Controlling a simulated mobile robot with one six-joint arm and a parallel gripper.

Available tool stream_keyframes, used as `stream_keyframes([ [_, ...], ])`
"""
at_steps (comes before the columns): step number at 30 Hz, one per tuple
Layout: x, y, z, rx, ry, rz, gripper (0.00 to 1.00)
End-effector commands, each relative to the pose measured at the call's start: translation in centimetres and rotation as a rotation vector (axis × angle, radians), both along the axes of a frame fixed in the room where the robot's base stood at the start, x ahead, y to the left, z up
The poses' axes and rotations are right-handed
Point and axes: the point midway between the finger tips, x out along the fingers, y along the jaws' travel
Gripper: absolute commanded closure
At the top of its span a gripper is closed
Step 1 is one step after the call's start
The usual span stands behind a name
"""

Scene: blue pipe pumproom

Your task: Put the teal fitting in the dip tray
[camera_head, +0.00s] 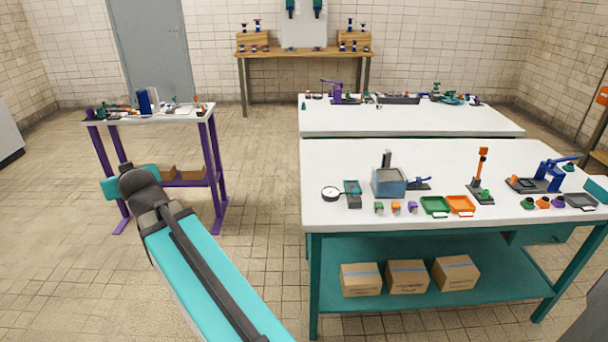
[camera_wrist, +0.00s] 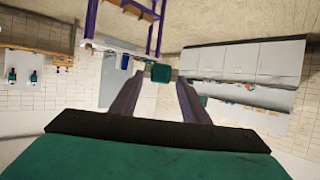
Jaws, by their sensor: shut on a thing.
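In the wrist view, my gripper (camera_wrist: 161,82) is shut on a small teal block-like piece (camera_wrist: 161,72), which looks like the teal fitting. It sits between the two fingertips, held in the air. In the head view my arm reaches out at the left, over open floor in front of the purple-legged table; the fingertips and the held piece are not clearly visible there. Possible dip trays on the near white table are a blue-grey open box (camera_head: 389,183), a green tray (camera_head: 435,213), an orange tray (camera_head: 460,213) and a dark grey tray (camera_head: 581,207). I cannot tell which is the dip tray.
The near white table (camera_head: 400,156) also holds a round gauge (camera_head: 331,193), small coloured blocks, an orange-topped stand (camera_head: 482,166) and a blue press (camera_head: 545,178). A purple-legged table (camera_head: 150,118) stands at the left. Floor between the tables is clear.

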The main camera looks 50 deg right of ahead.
Motion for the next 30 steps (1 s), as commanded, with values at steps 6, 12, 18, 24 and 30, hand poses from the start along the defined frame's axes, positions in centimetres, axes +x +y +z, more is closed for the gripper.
stream_keyframes([
  [6, -3.0, -9.2, -1.8, -0.001, -0.001, -0.169, 0.87],
  [12, -6.6, -16.9, -2.8, -0.001, -0.001, -0.323, 0.87],
  [18, -11.1, -24.1, -3.7, -0.001, -0.001, -0.482, 0.87],
  [24, -16.5, -30.7, -4.6, 0.000, -0.001, -0.645, 0.87],
  [30, -22.7, -36.6, -5.4, -0.001, -0.001, -0.812, 0.87],
])
